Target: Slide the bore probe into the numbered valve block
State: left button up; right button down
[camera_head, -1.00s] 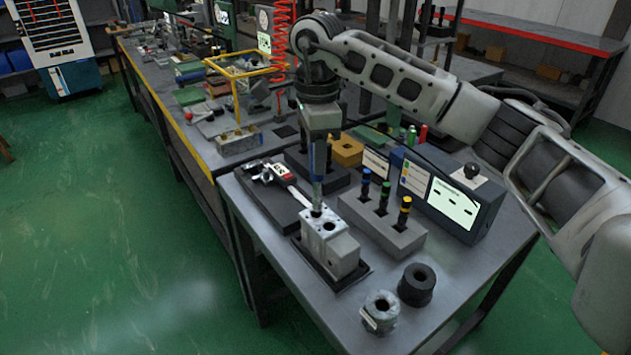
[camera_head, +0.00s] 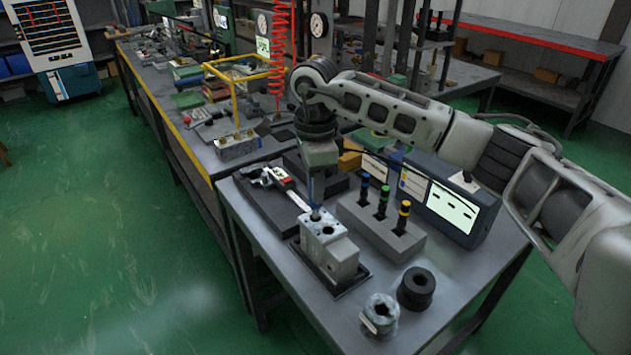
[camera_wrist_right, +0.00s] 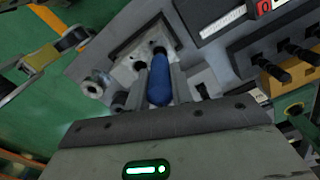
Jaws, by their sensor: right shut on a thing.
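The pale metal valve block (camera_head: 330,244) stands on a dark base plate near the front of the bench, with round bores in its top; I cannot read a number on it. My right gripper (camera_head: 316,192) is low, just above the block's far bore, pointing down. It is shut on the blue bore probe, whose blue handle (camera_wrist_right: 160,82) shows between the fingers in the right wrist view. The probe's lower end appears to be inside the far bore; how deep is hidden. The block (camera_wrist_right: 139,62) also shows in the wrist view. My left gripper is not in view.
A grey stand (camera_head: 381,231) with three colour-banded black plugs is right of the block. A caliper (camera_head: 286,187) lies on a dark tray to the left. A display box (camera_head: 452,200) stands behind. A metal ring (camera_head: 380,314) and a black ring (camera_head: 416,288) sit at the front.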

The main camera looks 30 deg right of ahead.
jog(key=shift+f, duration=0.1)
jog(key=c, duration=1.2)
grip_release()
jog(key=shift+r, duration=0.2)
notch_tip(320, 180, up, 13)
jog(key=shift+f, duration=0.15)
